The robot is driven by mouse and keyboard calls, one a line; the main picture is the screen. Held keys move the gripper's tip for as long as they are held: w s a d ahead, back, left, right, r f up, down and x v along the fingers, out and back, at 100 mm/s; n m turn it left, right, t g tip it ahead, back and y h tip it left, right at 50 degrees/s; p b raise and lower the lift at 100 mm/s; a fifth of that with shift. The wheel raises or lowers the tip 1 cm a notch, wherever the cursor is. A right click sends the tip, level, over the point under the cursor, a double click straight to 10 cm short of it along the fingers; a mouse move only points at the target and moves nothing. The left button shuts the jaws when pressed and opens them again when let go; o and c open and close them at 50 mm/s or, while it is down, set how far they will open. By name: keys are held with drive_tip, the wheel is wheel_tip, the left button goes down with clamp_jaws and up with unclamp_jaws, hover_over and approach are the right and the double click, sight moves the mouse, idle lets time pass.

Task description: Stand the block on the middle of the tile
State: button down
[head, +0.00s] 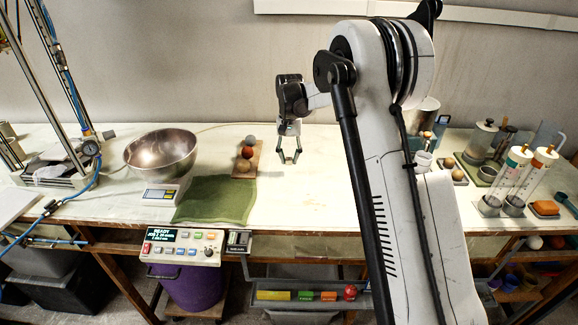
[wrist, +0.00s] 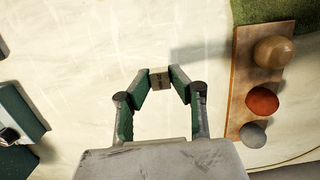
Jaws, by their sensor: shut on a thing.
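My gripper (head: 289,158) is over the middle of the pale bench, right of the board with balls. The block is too small to make out clearly in the head view. A shadow lies on the bench to the right of the fingertips in the wrist view; I cannot tell the block's exact height. I cannot make out a tile for certain in either view.
A wooden board (wrist: 240,85) with three balls lies beside a green cloth (head: 215,199). A metal bowl (head: 160,152) stands at left. Cylinders (head: 518,175) and an orange piece (head: 545,207) are at right. A dark green object (wrist: 18,115) is at the wrist view's left.

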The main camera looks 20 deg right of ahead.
sight(289, 173)
drive_tip(key=shift+f, duration=1.95)
drive_tip(key=shift+f, duration=0.1)
drive_tip(key=shift+f, duration=0.15)
drive_tip(key=c, duration=1.6)
unclamp_jaws()
drive_tip(key=shift+o, duration=0.2)
